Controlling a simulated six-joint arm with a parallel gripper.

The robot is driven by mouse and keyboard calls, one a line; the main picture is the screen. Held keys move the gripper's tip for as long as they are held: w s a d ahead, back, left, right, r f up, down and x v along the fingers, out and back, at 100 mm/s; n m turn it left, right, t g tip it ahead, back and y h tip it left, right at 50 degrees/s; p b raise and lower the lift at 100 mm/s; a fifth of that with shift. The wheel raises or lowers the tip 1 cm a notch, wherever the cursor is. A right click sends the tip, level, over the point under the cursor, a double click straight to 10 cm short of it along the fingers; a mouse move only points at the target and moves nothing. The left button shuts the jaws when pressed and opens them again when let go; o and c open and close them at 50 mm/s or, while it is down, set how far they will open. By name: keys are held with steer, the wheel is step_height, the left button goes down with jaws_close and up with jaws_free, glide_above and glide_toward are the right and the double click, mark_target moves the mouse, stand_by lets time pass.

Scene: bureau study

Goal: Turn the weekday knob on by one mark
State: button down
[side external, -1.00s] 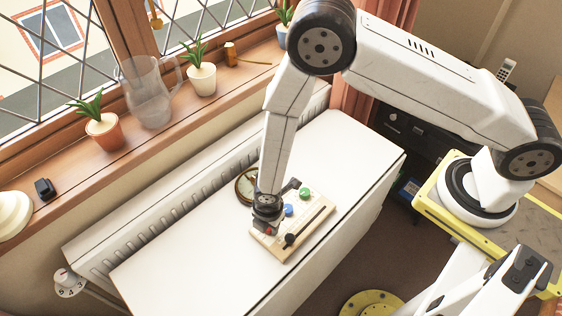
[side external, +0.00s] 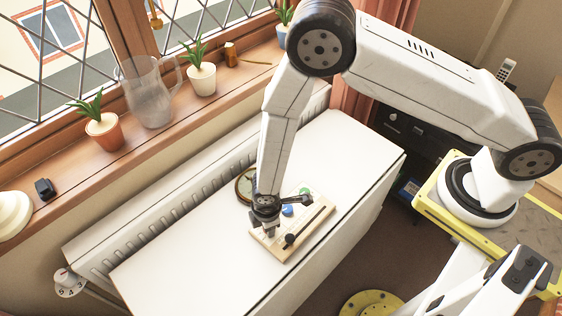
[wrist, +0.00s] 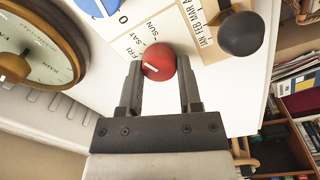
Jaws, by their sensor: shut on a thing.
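The weekday knob is a red knob (wrist: 158,58) with a white pointer line, seen in the wrist view beside printed day labels (wrist: 135,38) that include FRI and SUN. My gripper (wrist: 159,66) is shut on it, one finger on each side. I cannot tell which mark the line meets. In the side view my gripper (side external: 268,231) stands over the near-left end of the wooden calendar board (side external: 279,251) and hides the red knob.
A round wooden dial (wrist: 35,45) lies close beside the board; it also shows behind my gripper in the side view (side external: 243,186). The white top (side external: 190,265) is clear to the left. Plants and a glass jug (side external: 149,90) stand on the windowsill.

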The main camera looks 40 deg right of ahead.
steer(key=shift+m, duration=0.3)
steer(key=shift+c, duration=1.4)
jaws_free()
steer(key=shift+r, duration=0.2)
steer(key=shift+s+r, duration=0.15)
steer(key=shift+r, duration=3.55)
